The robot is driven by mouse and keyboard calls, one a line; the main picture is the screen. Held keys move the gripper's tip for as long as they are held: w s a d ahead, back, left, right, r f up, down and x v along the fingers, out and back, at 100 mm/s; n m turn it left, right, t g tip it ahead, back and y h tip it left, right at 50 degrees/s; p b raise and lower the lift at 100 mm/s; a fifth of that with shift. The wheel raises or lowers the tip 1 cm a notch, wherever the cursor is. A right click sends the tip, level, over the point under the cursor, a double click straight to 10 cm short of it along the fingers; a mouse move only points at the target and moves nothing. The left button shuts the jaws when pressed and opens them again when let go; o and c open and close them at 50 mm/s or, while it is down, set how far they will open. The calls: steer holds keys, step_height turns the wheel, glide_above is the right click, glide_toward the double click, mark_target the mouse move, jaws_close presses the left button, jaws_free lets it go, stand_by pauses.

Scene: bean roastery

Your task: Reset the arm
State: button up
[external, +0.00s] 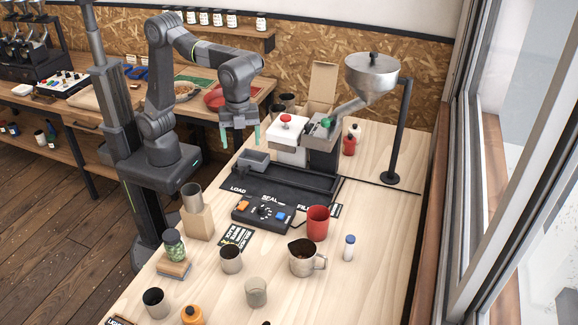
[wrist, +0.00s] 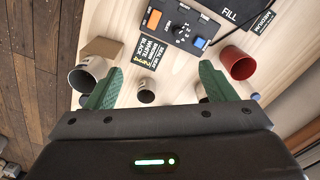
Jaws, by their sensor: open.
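My gripper (external: 240,136) hangs from my raised, bent arm over the back left part of the wooden table, pointing down. Its two green fingers are apart with nothing between them. In the wrist view my gripper (wrist: 158,88) shows both fingers spread, with the tabletop below. The black sealing station (external: 280,186) with LOAD, SEAL and FILL labels lies just below and in front of the gripper. A small grey tray (external: 253,162) sits at its left end. The gripper appears clear of them.
A metal hopper (external: 372,78) on a stand rises at the back right. A control box (external: 262,213), a red cup (external: 317,223), a metal pitcher (external: 303,258) and a metal cup on a wooden block (external: 198,222) stand nearer. The right front tabletop is mostly free.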

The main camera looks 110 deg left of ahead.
steer(key=a+n, duration=0.3)
steer(key=a, duration=1)
steer(key=shift+s+n, duration=0.3)
steer(key=shift+n, duration=0.1)
steer(key=shift+a, duration=0.1)
steer(key=o, duration=0.5)
steer(key=s+d+n+t+y+p, duration=0.1)
steer(key=s+d+n+p, duration=0.15)
steer(key=d, duration=0.95)
steer(key=s+d+n+t+p, duration=0.15)
steer(key=s+d, duration=0.25)
steer(key=d, duration=0.8)
steer(key=s+d+n+t+h+p, duration=0.15)
steer(key=s+d+n+p, duration=0.3)
steer(key=s+d, duration=1.05)
steer(key=w+b+x, duration=0.1)
steer(key=b+x, duration=0.4)
steer(key=x, duration=0.4)
steer(key=shift+w+d+t, duration=0.3)
steer(key=shift+f+y, duration=0.1)
steer(key=shift+y, duration=0.15)
